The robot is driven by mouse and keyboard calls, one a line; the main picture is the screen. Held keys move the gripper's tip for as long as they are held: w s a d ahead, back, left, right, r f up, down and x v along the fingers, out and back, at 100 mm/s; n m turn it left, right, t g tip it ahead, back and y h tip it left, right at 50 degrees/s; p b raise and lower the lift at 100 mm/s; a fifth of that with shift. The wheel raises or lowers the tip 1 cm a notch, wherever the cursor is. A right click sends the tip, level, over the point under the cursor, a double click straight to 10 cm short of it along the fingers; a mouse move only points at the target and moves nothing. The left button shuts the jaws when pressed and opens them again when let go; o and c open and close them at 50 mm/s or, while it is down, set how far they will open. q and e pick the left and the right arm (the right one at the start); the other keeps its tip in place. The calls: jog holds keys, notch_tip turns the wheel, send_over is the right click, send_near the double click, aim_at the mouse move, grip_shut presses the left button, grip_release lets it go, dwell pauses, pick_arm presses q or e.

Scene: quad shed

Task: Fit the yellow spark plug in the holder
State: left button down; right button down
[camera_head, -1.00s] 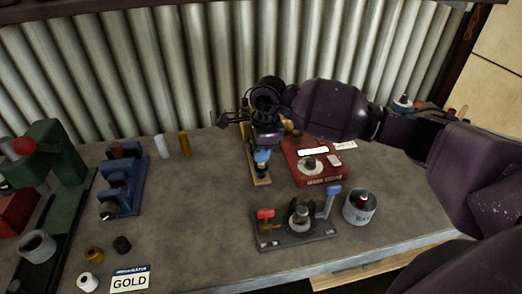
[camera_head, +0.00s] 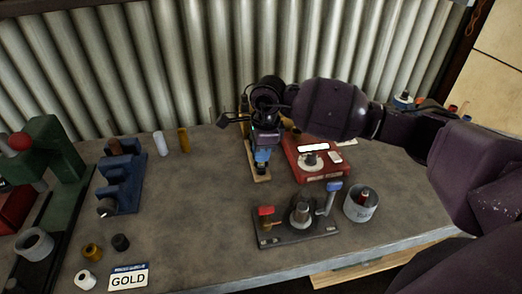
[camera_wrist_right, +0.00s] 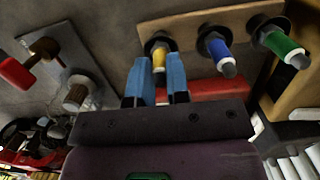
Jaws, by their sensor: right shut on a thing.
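The yellow spark plug (camera_wrist_right: 159,60) is between the blue fingers of my right gripper (camera_wrist_right: 158,82), which is shut on it. Its far end is at a dark round socket of the wooden holder (camera_wrist_right: 188,28); I cannot tell how deep it sits. A blue plug (camera_wrist_right: 216,48) and a green plug (camera_wrist_right: 284,47) stand in the sockets beside it. In the head view my right gripper (camera_head: 262,160) points down over the holder (camera_head: 261,177), and hides the yellow plug and most of the holder. My left gripper is not in view.
A red device (camera_head: 318,170) stands just right of the holder. A dark plate with red and blue levers (camera_head: 298,231) and a grey cup (camera_head: 361,205) are in front. A blue stand (camera_head: 121,178) and a green press (camera_head: 55,160) are at the left. The bench middle is clear.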

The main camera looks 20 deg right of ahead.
jog(key=c, duration=0.6)
grip_release()
jog(key=shift+r, duration=0.2)
jog(key=shift+r+p, duration=1.55)
jog(key=shift+r, duration=1.8)
